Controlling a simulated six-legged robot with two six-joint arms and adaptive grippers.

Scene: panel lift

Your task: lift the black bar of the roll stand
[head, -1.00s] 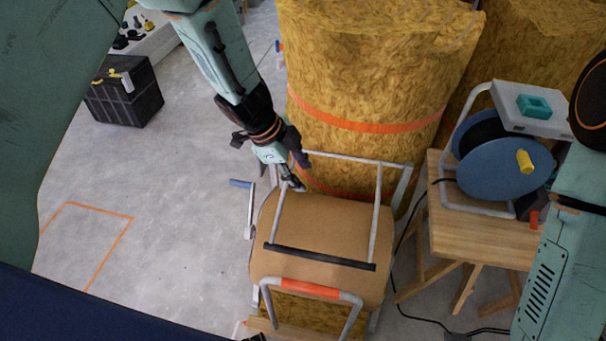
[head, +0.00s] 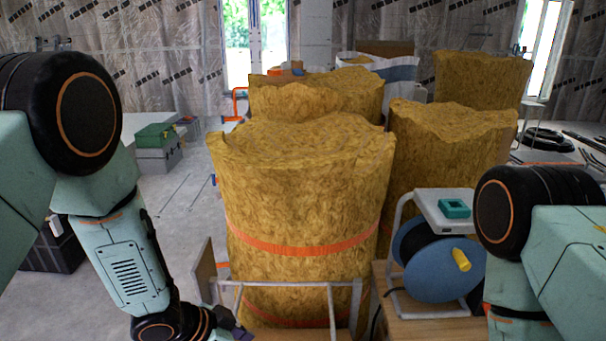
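The grey tube frame of the roll stand (head: 285,285) shows at the bottom centre, in front of a tall yellow insulation roll. Its black bar is below the picture and out of view. My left arm comes down at the left, and a dark part of my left gripper (head: 238,332) shows at the bottom edge, beside the frame's left side. Its fingers are cut off, so open or shut cannot be seen. My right arm is at the right edge; its gripper is out of view.
A yellow insulation roll (head: 305,190) with orange straps stands behind the frame, with more rolls behind. A blue cable reel (head: 440,265) sits on a wooden table (head: 420,328) at right. Grey and green cases (head: 158,150) stand at left on open floor.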

